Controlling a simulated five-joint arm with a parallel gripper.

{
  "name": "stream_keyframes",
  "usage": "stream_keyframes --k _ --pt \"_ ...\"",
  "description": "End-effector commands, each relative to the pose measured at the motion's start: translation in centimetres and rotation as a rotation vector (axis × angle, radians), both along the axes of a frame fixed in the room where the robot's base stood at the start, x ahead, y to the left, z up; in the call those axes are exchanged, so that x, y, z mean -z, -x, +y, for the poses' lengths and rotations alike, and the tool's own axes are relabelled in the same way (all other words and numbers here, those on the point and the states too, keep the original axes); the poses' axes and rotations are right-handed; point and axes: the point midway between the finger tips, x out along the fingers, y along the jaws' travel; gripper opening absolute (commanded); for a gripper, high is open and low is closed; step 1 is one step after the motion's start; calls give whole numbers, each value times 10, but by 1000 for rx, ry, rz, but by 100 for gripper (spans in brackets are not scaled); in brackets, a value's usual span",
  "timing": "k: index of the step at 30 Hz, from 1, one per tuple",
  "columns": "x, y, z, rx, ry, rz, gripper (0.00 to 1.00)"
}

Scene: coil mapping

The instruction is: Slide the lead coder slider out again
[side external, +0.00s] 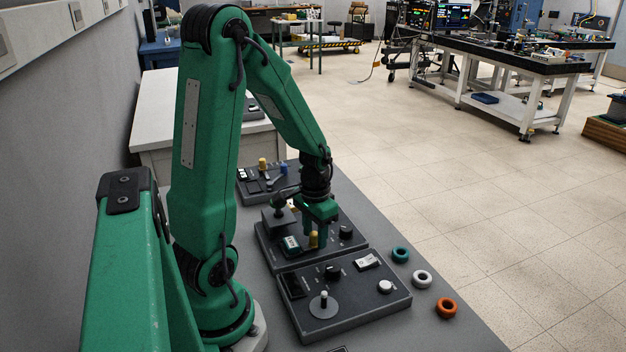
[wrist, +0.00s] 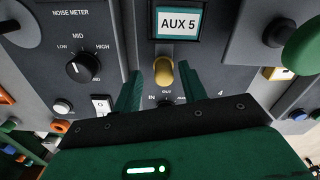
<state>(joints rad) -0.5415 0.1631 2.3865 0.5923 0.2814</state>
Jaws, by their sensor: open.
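A yellow knob (wrist: 163,72) stands just below a small display reading "AUX 5" (wrist: 178,22) in the wrist view. "OUT" and "IN" are printed below the knob, beside a dark part half hidden by my gripper body. My gripper (wrist: 158,80) is open, with one green finger on each side of the yellow knob; contact cannot be told. In the side view my gripper (side external: 318,222) points down over the dark panel, right at the yellow knob (side external: 313,240). No part is labelled as the lead coder slider in a way I can read.
A noise meter dial (wrist: 85,67) and a white rocker switch (wrist: 101,105) lie left of the gripper. A green-tipped lever (wrist: 302,48) stands at right. Teal (side external: 400,254), white (side external: 422,278) and orange (side external: 446,307) rings lie on the bench right of the panels.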

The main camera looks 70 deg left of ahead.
Motion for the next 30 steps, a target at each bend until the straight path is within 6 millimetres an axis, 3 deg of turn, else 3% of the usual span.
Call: stream_keyframes --k 8,21,30 --pt "-12 -1 1 -1 -2 -3 42" --pt "-60 -1 0 1 -2 -5 42" --pt "-78 0 0 1 0 -1 42"
